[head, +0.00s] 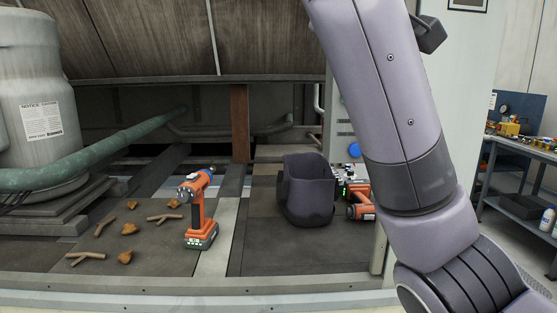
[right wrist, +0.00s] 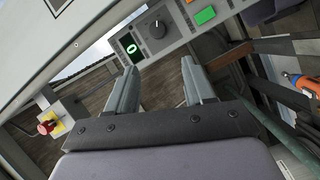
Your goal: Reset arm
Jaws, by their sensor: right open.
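My right arm (head: 400,110) crosses the right side of the head view, with its gripper out of that frame. In the right wrist view my right gripper (right wrist: 159,68) is open, its two grey fingers apart with nothing between them. Beyond the fingertips is a control panel with a lit green display (right wrist: 130,46), a black knob (right wrist: 156,25) and a green button (right wrist: 205,15). The fingers look close to the panel, but I cannot tell whether they touch it. My left gripper is not in view.
An orange drill (head: 199,215) stands upright on the deck near twigs (head: 165,217) and leaves. A dark bin (head: 307,195) stands right of it, beside another orange tool (head: 360,208). A grey tank (head: 35,100) is left. A red button (right wrist: 48,126) shows in the wrist view.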

